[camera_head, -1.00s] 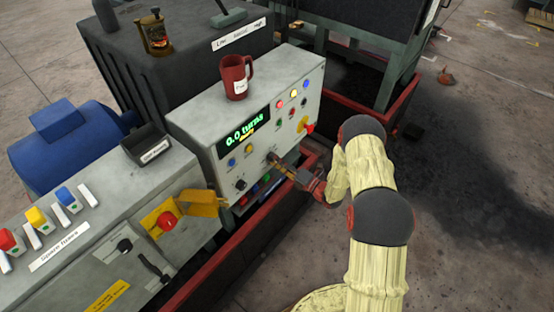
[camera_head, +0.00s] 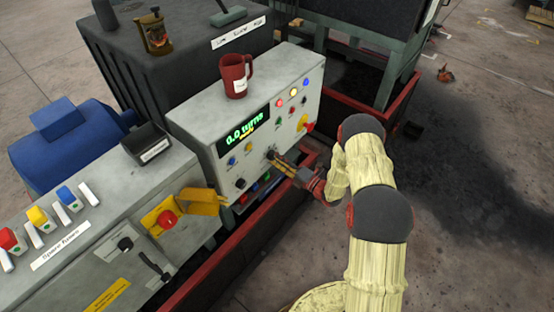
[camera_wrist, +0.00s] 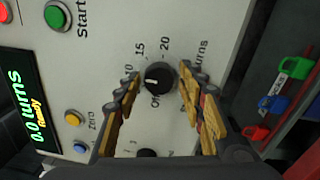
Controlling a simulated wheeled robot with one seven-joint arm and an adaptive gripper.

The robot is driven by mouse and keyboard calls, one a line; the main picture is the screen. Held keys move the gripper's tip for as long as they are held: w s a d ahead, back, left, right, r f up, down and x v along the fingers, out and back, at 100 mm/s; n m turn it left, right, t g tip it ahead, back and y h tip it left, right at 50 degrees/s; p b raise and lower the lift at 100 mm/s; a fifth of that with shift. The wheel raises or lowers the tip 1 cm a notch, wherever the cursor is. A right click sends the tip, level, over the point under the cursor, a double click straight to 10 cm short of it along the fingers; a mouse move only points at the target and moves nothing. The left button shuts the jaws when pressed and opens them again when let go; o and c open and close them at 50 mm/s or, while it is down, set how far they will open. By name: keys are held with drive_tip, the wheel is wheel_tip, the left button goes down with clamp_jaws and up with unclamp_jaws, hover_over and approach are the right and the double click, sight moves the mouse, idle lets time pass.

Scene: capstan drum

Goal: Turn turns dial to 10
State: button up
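The turns dial (camera_wrist: 158,79) is a round black knob on the grey control panel. In the wrist view its face bears a short white mark pointing roughly left; labels 10, 15, 20 and Off are readable around it, and a finger hides part of the scale. My gripper (camera_wrist: 158,84) has its two yellow-padded fingers apart, one on each side of the dial, with visible gaps. In the head view my gripper (camera_head: 274,157) is at the panel front and partly covers the dial. The green display (camera_head: 244,132) reads 0.0 turns, with Ready below.
A red mug (camera_head: 236,76) stands on the panel box. Coloured buttons and lamps (camera_head: 293,92) are at the panel's upper right, with a red and yellow stop knob (camera_head: 305,124). A yellow flap (camera_head: 200,202) sticks out at lower left. Coloured padlocks (camera_wrist: 298,68) hang beside the panel.

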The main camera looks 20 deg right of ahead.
drive_tip(key=shift+o, duration=0.6)
drive_tip(key=shift+s, duration=0.1)
drive_tip(key=v, duration=1.1)
drive_tip(key=shift+s+d, duration=0.2)
drive_tip(key=shift+s, duration=0.15)
drive_tip(key=shift+f, duration=0.1)
